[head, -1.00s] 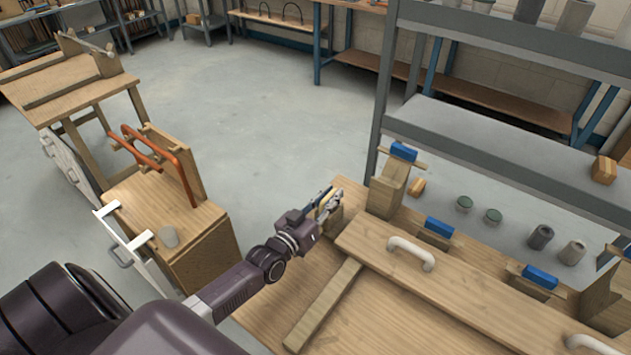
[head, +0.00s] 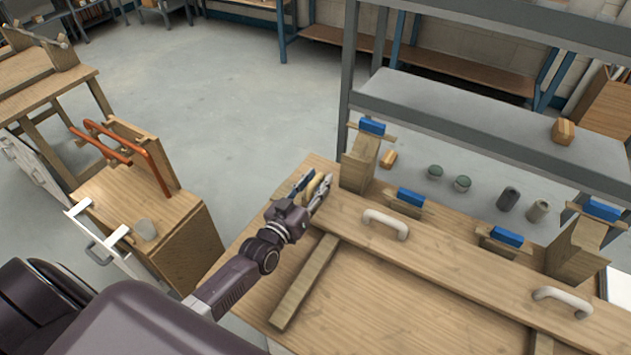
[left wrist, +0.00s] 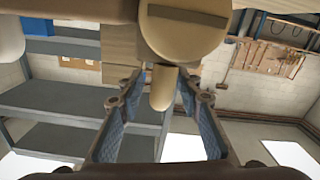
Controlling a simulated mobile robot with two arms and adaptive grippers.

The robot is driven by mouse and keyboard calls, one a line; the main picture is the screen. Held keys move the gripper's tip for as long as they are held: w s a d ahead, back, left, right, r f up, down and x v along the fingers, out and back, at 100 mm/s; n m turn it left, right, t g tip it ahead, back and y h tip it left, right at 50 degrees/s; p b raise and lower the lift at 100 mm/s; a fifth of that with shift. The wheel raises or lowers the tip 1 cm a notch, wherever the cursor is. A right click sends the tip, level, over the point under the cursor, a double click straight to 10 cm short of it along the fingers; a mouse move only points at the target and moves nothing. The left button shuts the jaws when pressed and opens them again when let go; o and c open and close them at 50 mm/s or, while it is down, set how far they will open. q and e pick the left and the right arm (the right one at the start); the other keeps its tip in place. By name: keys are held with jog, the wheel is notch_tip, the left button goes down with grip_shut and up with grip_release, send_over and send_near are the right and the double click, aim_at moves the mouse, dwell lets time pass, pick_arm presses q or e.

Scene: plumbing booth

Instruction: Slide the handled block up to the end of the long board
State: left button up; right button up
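The long board (head: 470,272) lies across the workbench, with two pale curved handles on top. The handled block (head: 319,184) is a tan wooden piece near the board's left end, largely hidden by my gripper in the head view. In the left wrist view, a pale rounded handle (left wrist: 161,92) hangs into view below a round wooden end. My left gripper (head: 314,190) is at the block, and its fingers (left wrist: 161,118) stand apart on either side of the handle, with gaps visible. Whether the block touches the board cannot be told. My right gripper is not in view.
A wooden strip (head: 305,282) lies on the bench below the board. Wooden supports with blue-topped clamps (head: 409,197) line the board's far side. A grey metal shelf (head: 480,115) stands behind.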

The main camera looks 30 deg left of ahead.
pick_arm(q)
jog(key=s, duration=1.2)
jog(key=shift+a, duration=0.45)
